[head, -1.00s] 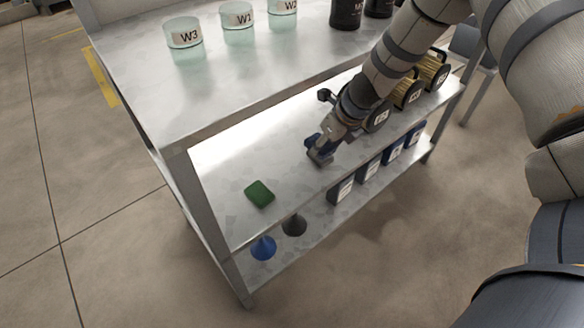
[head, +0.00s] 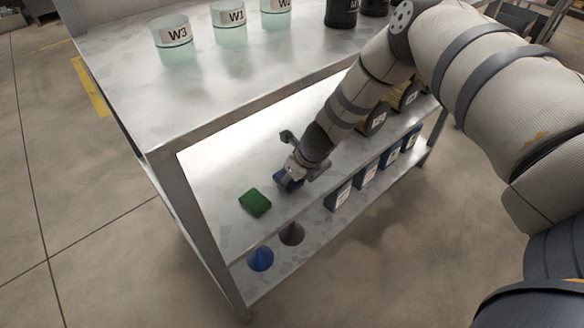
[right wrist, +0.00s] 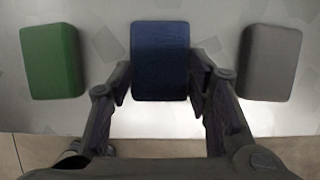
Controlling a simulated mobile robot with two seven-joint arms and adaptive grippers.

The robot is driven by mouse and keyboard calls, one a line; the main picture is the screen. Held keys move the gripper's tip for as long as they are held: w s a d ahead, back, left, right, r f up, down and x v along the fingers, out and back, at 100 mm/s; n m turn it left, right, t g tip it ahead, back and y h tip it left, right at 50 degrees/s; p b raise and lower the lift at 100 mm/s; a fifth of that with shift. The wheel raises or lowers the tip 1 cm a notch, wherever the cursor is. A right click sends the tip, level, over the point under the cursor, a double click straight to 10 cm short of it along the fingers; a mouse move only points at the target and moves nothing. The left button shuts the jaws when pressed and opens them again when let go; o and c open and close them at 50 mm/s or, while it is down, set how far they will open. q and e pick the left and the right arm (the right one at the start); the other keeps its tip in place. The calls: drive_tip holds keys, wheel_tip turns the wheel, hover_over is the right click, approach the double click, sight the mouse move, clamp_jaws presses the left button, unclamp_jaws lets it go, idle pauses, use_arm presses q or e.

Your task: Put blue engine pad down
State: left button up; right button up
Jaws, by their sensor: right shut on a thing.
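My right gripper (head: 288,182) is over the middle shelf (head: 225,165) of a metal rack, just right of a green pad (head: 255,202). It is shut on the blue engine pad (right wrist: 160,58), which lies between its fingers in the right wrist view. In that view the green pad (right wrist: 52,62) is on the left and a grey pad (right wrist: 269,62) on the right, both apart from the blue one. In the head view my arm hides the grey pad. The blue pad is at or very near the shelf surface; I cannot tell if it touches. My left gripper is not in view.
Labelled glass jars (head: 172,36) and dark containers (head: 341,12) stand on the top shelf above. Yellow-and-black items (head: 405,95) sit farther along the middle shelf.

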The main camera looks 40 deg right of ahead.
drive_tip(key=shift+s+f, duration=0.2)
drive_tip(key=shift+f, duration=0.2)
drive_tip(key=o, duration=1)
drive_tip(key=shift+o, duration=1)
drive_tip(key=shift+w+f, duration=0.1)
drive_tip(key=shift+f, duration=0.1)
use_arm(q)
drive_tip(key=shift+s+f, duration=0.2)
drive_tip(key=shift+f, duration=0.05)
use_arm(e)
drive_tip(key=shift+r, duration=0.1)
